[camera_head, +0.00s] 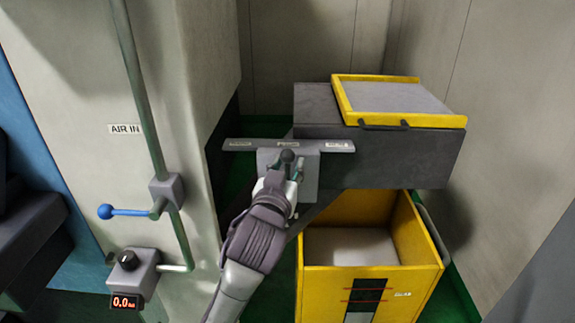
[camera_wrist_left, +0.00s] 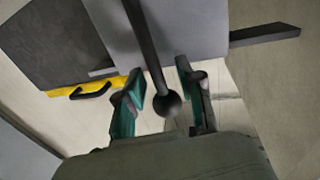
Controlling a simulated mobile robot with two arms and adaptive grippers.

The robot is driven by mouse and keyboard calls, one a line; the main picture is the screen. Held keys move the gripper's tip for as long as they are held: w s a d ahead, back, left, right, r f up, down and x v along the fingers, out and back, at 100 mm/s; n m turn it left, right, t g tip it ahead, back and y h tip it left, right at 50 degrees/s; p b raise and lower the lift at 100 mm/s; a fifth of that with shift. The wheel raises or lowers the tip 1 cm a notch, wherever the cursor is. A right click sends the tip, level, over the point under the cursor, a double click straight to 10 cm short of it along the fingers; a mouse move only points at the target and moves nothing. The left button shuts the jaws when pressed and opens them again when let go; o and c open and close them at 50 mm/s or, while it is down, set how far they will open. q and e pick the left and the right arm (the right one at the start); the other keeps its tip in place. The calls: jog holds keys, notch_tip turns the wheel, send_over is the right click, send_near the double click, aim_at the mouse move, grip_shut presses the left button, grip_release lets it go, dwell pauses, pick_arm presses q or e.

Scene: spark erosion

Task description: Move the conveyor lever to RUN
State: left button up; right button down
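The conveyor lever is a dark rod with a round black knob (camera_head: 288,156). In the head view it stands in front of a grey box (camera_head: 309,174), below a grey bar with small labels (camera_head: 250,145) whose text is too small to read. My left gripper (camera_head: 287,173) is at the knob. In the left wrist view the lever knob (camera_wrist_left: 167,103) lies between the two spread fingers of my left gripper (camera_wrist_left: 163,95), with gaps on both sides. The gripper is open. My right gripper is not in view.
A grey block with a yellow-rimmed tray (camera_head: 453,121) stands behind right. A yellow bin (camera_head: 312,283) is below it. On the left, a pillar carries an AIR IN pipe, a blue-handled valve (camera_head: 128,212) and a gauge reading 0.0 (camera_head: 126,302).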

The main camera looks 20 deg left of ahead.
pick_arm(q)
grip_shut()
dwell(0.5)
